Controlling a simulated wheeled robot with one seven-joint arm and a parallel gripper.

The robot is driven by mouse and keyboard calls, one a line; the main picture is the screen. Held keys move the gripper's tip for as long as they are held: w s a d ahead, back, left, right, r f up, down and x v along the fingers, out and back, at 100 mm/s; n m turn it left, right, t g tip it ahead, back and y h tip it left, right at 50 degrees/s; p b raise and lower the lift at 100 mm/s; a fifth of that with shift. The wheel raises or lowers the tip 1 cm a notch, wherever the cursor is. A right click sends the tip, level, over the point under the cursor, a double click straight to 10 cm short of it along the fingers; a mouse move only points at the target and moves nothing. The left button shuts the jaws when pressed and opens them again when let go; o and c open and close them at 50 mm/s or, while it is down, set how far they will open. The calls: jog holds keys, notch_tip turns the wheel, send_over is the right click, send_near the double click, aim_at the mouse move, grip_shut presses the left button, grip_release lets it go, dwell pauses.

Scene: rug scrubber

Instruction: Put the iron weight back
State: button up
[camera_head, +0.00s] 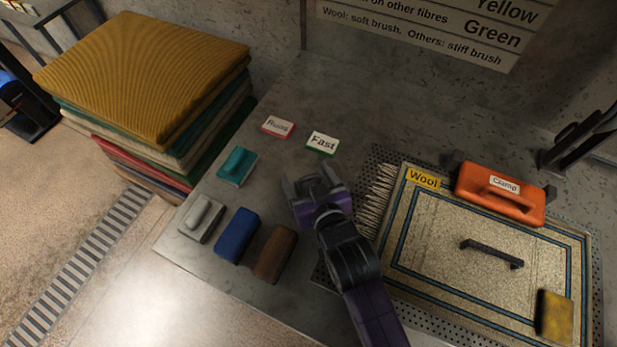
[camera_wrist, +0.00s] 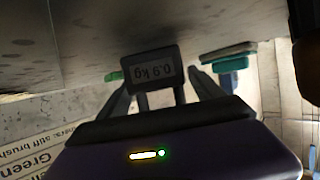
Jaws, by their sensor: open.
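My gripper (camera_head: 314,184) is open above the grey bench, near the "Fast" card. In the wrist view a dark block marked "0.9 kg" (camera_wrist: 155,73), which looks like the iron weight, shows between the spread fingers (camera_wrist: 160,92). I cannot tell whether it touches the fingers or the bench. In the head view my gripper and arm hide much of that spot.
Left of my gripper are a teal block (camera_head: 237,165), a grey handled block (camera_head: 201,217), a blue block (camera_head: 237,235) and a brown block (camera_head: 274,252). At right lies the "Wool" rug (camera_head: 450,215) with an orange clamp (camera_head: 500,192), a dark handle (camera_head: 491,253) and a yellow pad (camera_head: 555,315).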

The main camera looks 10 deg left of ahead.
jog(key=shift+s+d+f, duration=0.1)
jog(key=shift+s+f, duration=0.1)
jog(key=shift+f, duration=0.5)
jog(key=v, duration=0.4)
jog(key=r+v, duration=0.1)
jog(key=v, duration=0.7)
jog(key=shift+w+r, duration=0.3)
jog(key=shift+r, duration=0.1)
